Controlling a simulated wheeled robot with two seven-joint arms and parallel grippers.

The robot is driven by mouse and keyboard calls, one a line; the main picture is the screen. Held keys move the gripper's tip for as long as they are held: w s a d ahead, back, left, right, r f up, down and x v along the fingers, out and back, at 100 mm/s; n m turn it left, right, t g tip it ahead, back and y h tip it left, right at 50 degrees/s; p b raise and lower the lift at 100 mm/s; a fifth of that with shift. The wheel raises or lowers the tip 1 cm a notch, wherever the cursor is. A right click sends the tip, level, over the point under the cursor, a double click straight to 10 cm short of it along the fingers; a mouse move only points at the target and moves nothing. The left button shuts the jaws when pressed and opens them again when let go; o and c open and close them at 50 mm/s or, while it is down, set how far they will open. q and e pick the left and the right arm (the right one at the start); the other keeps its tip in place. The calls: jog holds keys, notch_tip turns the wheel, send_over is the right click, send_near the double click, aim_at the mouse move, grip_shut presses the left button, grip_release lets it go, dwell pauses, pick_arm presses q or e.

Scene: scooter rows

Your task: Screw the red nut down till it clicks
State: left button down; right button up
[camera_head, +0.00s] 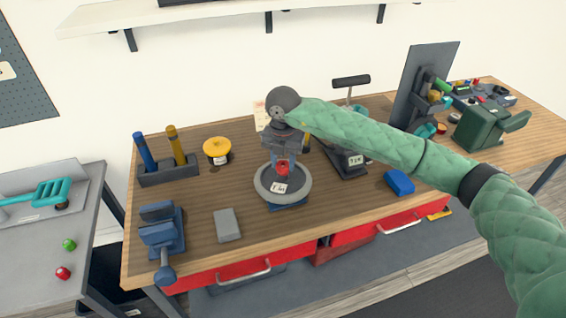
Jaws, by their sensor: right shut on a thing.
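The red nut (283,166) sits over the middle of a round grey dish-like fixture (262,192) with a small white label, on the wooden workbench. My right gripper (283,160) points straight down at it from above. Its fingers are shut on the red nut, which shows only in part between and below them. The thread under the nut is too small to make out. My right arm reaches in from the right edge of the view. My left gripper does not show.
A blue vise (161,236), a grey block (227,224), a yellow round container (217,149) and a holder with blue and yellow handles (168,172) stand to the left. A scale-like stand (349,165) and a blue block (399,182) are to the right.

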aim_at(283, 166)
jog(key=m, duration=0.8)
jog(key=shift+r, duration=0.1)
jog(key=o, duration=1)
jog(key=shift+o, duration=0.2)
jog(key=shift+r+b, duration=0.45)
jog(key=shift+r, duration=0.05)
notch_tip(283, 166, up, 6)
jog(key=shift+f+b, duration=0.1)
jog(key=shift+b, duration=1.05)
jog(key=shift+r, duration=0.45)
